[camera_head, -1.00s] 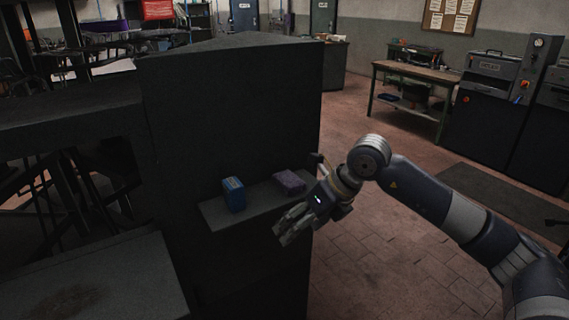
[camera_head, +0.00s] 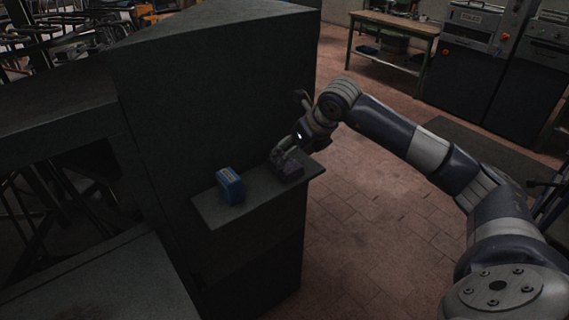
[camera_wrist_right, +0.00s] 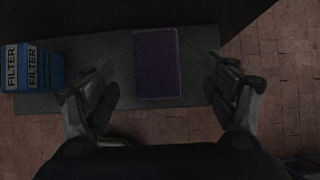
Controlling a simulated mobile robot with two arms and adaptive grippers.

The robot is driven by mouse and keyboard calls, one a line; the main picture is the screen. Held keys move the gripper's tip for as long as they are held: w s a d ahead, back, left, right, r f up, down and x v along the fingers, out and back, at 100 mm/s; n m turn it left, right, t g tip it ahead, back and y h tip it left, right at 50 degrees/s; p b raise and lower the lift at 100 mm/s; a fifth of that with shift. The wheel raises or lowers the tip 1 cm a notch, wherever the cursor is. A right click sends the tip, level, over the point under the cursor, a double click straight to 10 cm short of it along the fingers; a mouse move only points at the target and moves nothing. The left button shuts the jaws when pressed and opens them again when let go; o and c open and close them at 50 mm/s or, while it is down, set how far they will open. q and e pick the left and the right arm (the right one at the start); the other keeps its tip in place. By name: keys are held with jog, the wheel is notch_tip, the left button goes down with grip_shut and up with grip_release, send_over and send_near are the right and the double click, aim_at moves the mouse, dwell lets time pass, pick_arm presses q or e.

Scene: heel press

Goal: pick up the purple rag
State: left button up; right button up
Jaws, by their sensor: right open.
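The purple rag (camera_wrist_right: 157,63) is a folded, dark purple block lying on a small grey shelf (camera_wrist_right: 100,42). In the head view the rag (camera_head: 290,171) is on the right part of the shelf, partly hidden by my right gripper (camera_head: 282,156). In the right wrist view my right gripper (camera_wrist_right: 165,85) is open, with one finger to the left of the rag and one to the right. Neither finger visibly touches it, and there is a gap on both sides. My left gripper is not in view.
A blue filter box (camera_head: 230,186) stands on the shelf left of the rag; it also shows in the right wrist view (camera_wrist_right: 38,70). The dark cabinet wall (camera_head: 215,90) rises behind the shelf. Open brick floor (camera_head: 370,210) lies to the right.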

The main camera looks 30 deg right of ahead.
aim_at(288, 165)
jog(key=x, duration=0.1)
jog(key=p+x, duration=0.2)
jog(key=x, duration=0.1)
jog(key=shift+s+a, duration=0.25)
jog(key=shift+a, duration=0.05)
jog(key=shift+x, duration=0.8)
jog(key=shift+s+r, duration=0.1)
jog(key=c, duration=1.1)
